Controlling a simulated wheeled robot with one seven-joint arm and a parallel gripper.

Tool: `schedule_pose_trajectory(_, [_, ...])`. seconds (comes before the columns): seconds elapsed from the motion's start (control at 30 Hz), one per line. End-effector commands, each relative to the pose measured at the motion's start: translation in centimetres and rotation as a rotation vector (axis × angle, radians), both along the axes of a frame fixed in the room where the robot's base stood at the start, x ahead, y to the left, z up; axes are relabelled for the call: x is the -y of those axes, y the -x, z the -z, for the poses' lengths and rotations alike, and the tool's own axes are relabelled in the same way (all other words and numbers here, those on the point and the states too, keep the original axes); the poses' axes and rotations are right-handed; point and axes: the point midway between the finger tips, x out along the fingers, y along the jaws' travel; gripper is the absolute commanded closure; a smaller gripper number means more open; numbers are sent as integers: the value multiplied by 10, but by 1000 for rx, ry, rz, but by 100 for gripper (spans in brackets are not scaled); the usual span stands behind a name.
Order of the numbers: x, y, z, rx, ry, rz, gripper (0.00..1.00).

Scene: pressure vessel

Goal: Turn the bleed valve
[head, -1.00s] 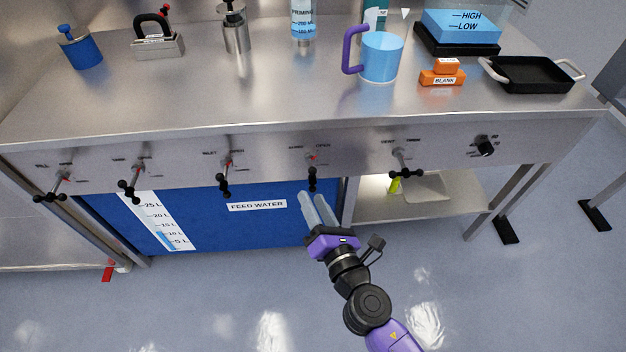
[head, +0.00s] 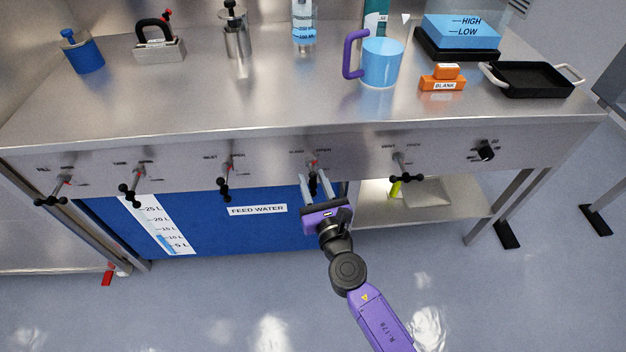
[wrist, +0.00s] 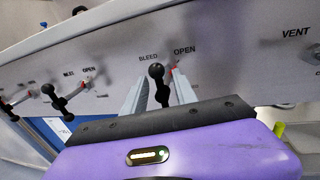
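The bleed valve (wrist: 156,72) is a black ball-ended handle on the steel front panel, labelled BLEED and OPEN in the wrist view. In the head view the bleed valve (head: 313,186) is the fourth handle from the left, with a small red mark above it. My gripper (head: 316,182) is in front of it with its fingers pointing at the panel. In the wrist view my gripper (wrist: 157,92) is open, one grey finger on each side of the handle. I cannot tell whether either finger touches it.
The vent valve (head: 403,169) is to the right and the inlet valve (head: 224,180) to the left. A black knob (head: 485,151) is further right. The blue feed water tank (head: 250,226) is below the panel. A blue mug (head: 381,63) stands on the bench.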

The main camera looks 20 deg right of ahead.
Motion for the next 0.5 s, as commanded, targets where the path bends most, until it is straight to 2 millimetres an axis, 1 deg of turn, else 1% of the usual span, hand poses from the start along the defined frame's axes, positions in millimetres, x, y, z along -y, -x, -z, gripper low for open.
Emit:
schedule_pose_trajectory(0.1, [1, -3, 0, 0, 0, 0, 66])
schedule_pose_trajectory(0.3, [1, -3, 0, 0, 0, 0, 66])
schedule_pose_trajectory(0.47, [0, -3, 0, 0, -1, 0, 97])
schedule_pose_trajectory(0.5, [0, -3, 0, 0, -1, 0, 100])
